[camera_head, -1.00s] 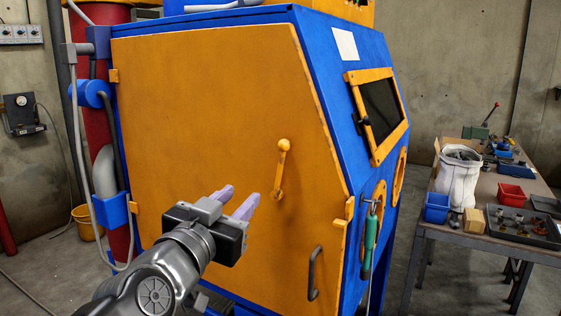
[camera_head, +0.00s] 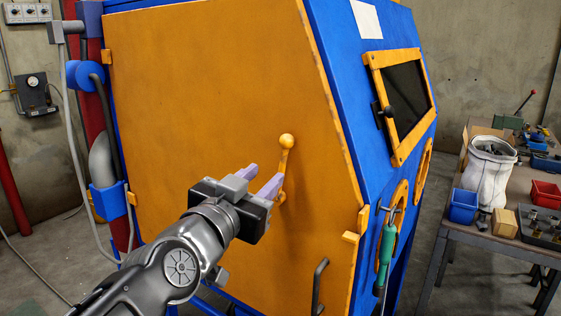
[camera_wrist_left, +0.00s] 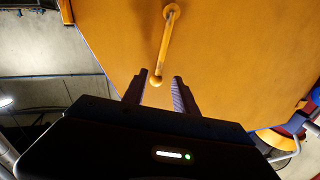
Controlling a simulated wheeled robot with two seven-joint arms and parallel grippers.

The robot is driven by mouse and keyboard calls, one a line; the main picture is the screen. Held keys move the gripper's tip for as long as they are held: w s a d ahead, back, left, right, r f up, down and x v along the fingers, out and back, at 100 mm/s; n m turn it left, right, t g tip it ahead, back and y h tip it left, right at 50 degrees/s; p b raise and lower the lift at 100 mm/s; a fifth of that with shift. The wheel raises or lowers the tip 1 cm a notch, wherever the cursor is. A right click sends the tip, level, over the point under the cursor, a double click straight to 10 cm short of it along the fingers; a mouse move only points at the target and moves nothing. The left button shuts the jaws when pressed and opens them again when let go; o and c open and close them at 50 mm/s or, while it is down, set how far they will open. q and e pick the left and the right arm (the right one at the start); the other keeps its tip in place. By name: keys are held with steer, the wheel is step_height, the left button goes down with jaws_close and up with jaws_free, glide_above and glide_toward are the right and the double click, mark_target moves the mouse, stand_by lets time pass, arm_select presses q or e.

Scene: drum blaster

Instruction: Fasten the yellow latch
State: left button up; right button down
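The yellow latch (camera_head: 285,160) is a short lever with a ball knob on the orange door (camera_head: 200,90) of the blue cabinet. The lever stands nearly upright, knob at the top. My left gripper (camera_head: 266,175) is open and empty, its two lilac fingers pointing at the door just left of and in front of the lever. In the left wrist view the latch (camera_wrist_left: 165,45) has its knob end lying between the open fingertips (camera_wrist_left: 160,77) in the picture; I cannot tell whether they touch it. My right gripper is not in view.
A dark door handle (camera_head: 318,288) sits below the latch. A green-handled tool (camera_head: 385,245) hangs on the cabinet's right side. Pipes and hoses run along the left side. A workbench (camera_head: 480,240) with bins stands at the right.

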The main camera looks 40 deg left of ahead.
mark_target(283, 160)
arm_select(q)
steer(key=shift+p+x, duration=0.65)
steer(key=shift+x, duration=3.35)
steer(key=shift+c, duration=0.5)
jaws_close()
